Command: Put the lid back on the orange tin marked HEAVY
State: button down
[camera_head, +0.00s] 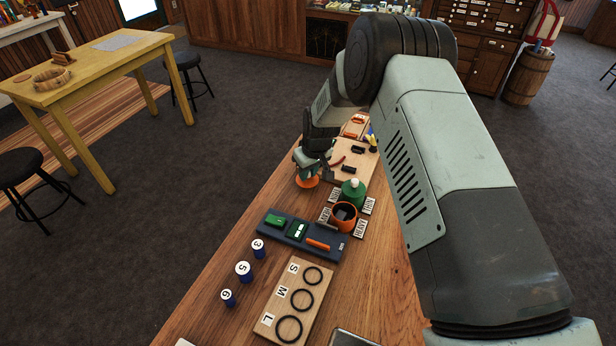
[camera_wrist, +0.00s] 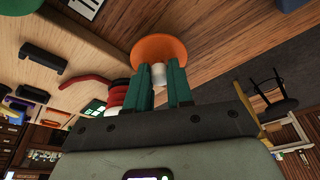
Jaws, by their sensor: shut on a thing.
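The orange lid (camera_head: 307,182) is a round disc under my gripper (camera_head: 311,170), near the table's left edge. In the wrist view the lid (camera_wrist: 158,47) has a pale knob (camera_wrist: 159,75) between the green fingers of my gripper (camera_wrist: 162,82), which are shut on it. I cannot tell whether the lid touches the table. The orange tin (camera_head: 344,225) stands open, with dark contents, nearer the camera and to the right of the lid. Small label cards (camera_head: 361,227) lie around it; their print is hard to read.
A green tin (camera_head: 353,192) with a pale knob stands right behind the orange tin. A dark tray (camera_head: 270,231), blue pegs (camera_head: 243,268) and a wooden ring board (camera_head: 267,317) are in front. A pale board (camera_head: 343,147) with small parts lies behind. Bare tabletop is left of the tin.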

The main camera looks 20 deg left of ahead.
jog(key=v, duration=0.5)
jog(key=w+a+v, duration=0.1)
jog(key=v, duration=0.1)
jog(key=shift+r, duration=0.45)
jog(key=s+d+r+n+g, duration=0.1)
jog(key=s+d+n, duration=0.35)
jog(key=d, duration=0.25)
jog(key=s+d+r+n+g, duration=0.1)
jog(key=s+d+n+g, duration=0.1)
jog(key=s+d+n, duration=0.35)
jog(key=shift+n, duration=0.3)
jog(key=shift+w+d+f, duration=0.15)
jog(key=shift+w+f, duration=0.1)
jog(key=shift+f, duration=0.75)
jog(key=shift+w+d+f, duration=0.2)
jog(key=shift+w+f, duration=0.1)
jog(key=shift+f, duration=0.7)
jog(key=shift+w+d+f, duration=0.15)
jog(key=shift+w+f, duration=0.1)
jog(key=shift+f, duration=0.7)
jog(key=shift+f, duration=0.15)
jog(key=shift+c, duration=2.2)
grip_release()
